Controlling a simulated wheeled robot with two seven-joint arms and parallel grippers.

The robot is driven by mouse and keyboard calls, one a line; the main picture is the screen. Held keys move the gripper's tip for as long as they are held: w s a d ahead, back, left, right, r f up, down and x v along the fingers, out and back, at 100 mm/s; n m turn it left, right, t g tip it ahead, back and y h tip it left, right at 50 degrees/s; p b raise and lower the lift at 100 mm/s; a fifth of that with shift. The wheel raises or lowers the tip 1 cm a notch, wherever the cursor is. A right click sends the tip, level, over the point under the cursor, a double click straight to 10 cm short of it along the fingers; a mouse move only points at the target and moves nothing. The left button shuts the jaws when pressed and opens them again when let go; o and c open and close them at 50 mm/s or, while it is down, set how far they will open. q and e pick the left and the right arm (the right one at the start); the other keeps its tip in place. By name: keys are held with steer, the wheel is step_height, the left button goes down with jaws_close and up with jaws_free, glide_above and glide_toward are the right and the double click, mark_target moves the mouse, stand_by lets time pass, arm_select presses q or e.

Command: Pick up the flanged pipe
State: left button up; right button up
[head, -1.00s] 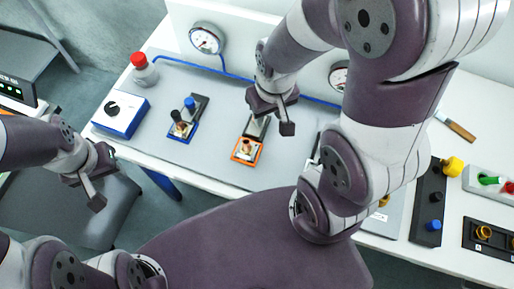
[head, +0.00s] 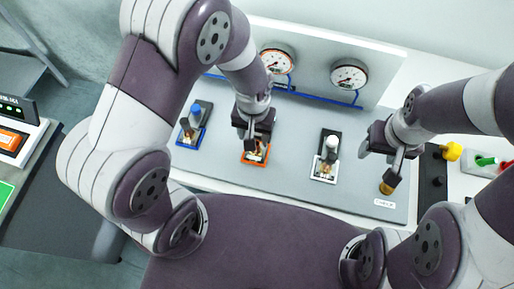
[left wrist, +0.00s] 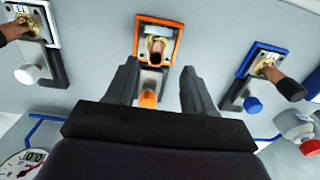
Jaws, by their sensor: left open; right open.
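My left gripper (head: 250,143) is open over the orange-framed fixture (head: 263,159). In the left wrist view its two fingers (left wrist: 160,90) stand apart, with an orange knob (left wrist: 148,99) between them. A short copper-coloured pipe (left wrist: 156,47) with a brass flange stands in that fixture, just beyond the fingertips and apart from them. Similar dark pipes stand in the white-framed fixture (head: 322,179) and the blue-framed fixture (head: 190,143). I cannot tell which pipe is meant. My right gripper (head: 394,170) is open at the right, above a brass piece (head: 387,187).
Two round gauges (head: 277,62) with blue tubing stand along the back panel. A yellow knob (head: 452,151) and green plug (head: 487,161) lie at the far right. The grey mat (head: 295,140) is bare between the fixtures.

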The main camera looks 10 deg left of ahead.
mark_target(258, 156)
arm_select(q)
steer(key=f, duration=0.1)
steer(key=f+p, duration=0.1)
steer(key=f, duration=0.3)
steer(key=shift+s+d, duration=0.15)
steer(key=shift+d, duration=0.2)
steer(key=shift+f, duration=0.25)
jaws_close()
steer(key=shift+r, duration=0.15)
